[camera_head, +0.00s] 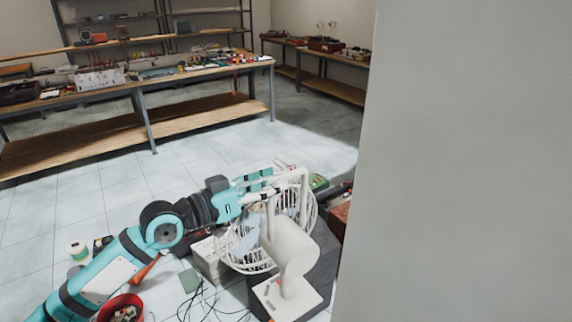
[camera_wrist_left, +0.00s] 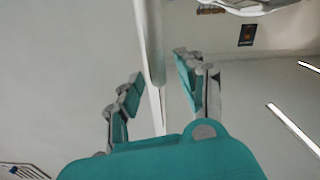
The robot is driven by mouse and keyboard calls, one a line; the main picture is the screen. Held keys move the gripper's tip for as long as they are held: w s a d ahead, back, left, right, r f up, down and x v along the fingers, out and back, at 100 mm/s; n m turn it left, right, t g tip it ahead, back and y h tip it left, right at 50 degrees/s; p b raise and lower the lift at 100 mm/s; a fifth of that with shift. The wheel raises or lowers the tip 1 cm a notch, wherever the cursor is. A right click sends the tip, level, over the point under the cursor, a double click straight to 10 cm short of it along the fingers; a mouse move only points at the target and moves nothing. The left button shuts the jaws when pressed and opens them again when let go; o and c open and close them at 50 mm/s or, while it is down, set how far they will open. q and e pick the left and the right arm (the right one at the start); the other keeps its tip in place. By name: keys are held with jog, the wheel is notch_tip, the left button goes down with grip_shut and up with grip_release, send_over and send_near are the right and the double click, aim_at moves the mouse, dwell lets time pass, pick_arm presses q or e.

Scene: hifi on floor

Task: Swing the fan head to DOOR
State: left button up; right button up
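The white fan (camera_head: 288,248) stands on a dark box low in the middle of the head view. Its round wire cage (camera_head: 240,264) is partly hidden behind its body, and a white bar rises at its top. My left gripper (camera_head: 262,184) is at the upper part of the fan, beside the bar. In the left wrist view a white bar (camera_wrist_left: 149,45) runs between the teal fingers of that gripper (camera_wrist_left: 160,95), with gaps visible on both sides. The fingers are apart. No DOOR marking can be read. My right gripper does not show.
A large plain grey surface (camera_head: 470,160) blocks the right side. A red bucket (camera_head: 121,308), paper stacks and loose black cables (camera_head: 205,303) lie on the floor near my left arm. A long workbench (camera_head: 185,118) stands behind. The tiled floor between is clear.

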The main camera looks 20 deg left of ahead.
aim_at(286, 174)
pick_arm(q)
jog(key=shift+p+x, duration=0.5)
jog(key=shift+x, duration=1.5)
jog(key=shift+d, duration=0.1)
jog(key=shift+c, duration=0.5)
grip_shut()
